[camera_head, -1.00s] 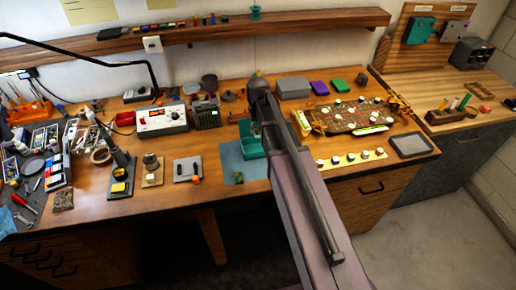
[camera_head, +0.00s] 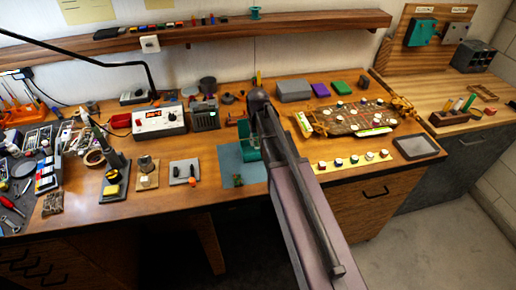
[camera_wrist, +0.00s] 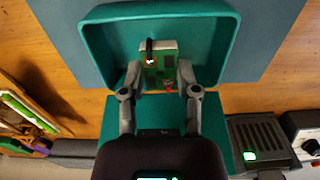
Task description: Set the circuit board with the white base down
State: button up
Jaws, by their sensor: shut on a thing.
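In the wrist view, a small green circuit board (camera_wrist: 158,68) with a white base is held between the fingers of my gripper (camera_wrist: 158,80). The board is over or inside an open teal tray (camera_wrist: 90,40); I cannot tell whether it touches the tray floor. A flat teal panel (camera_wrist: 222,125) adjoins the tray, partly behind the gripper. In the head view, the teal tray (camera_head: 247,155) shows on a blue mat (camera_head: 229,162); my arm hides the gripper, the board and part of the tray.
A power supply (camera_head: 159,121) and a dark vented box (camera_head: 206,118) stand left of the arm. A large board assembly (camera_head: 350,118) and a yellow strip of round parts (camera_head: 353,161) lie to the right.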

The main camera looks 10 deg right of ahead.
aim_at(257, 142)
jog(key=shift+f, duration=0.15)
jog(key=shift+f+b, duration=1.8)
jog(key=shift+b, duration=0.1)
jog(key=shift+f, duration=0.15)
jog(key=o, duration=0.9)
jog(key=shift+r, duration=0.2)
notch_tip(257, 142, up, 12)
jog(key=p, duration=1.2)
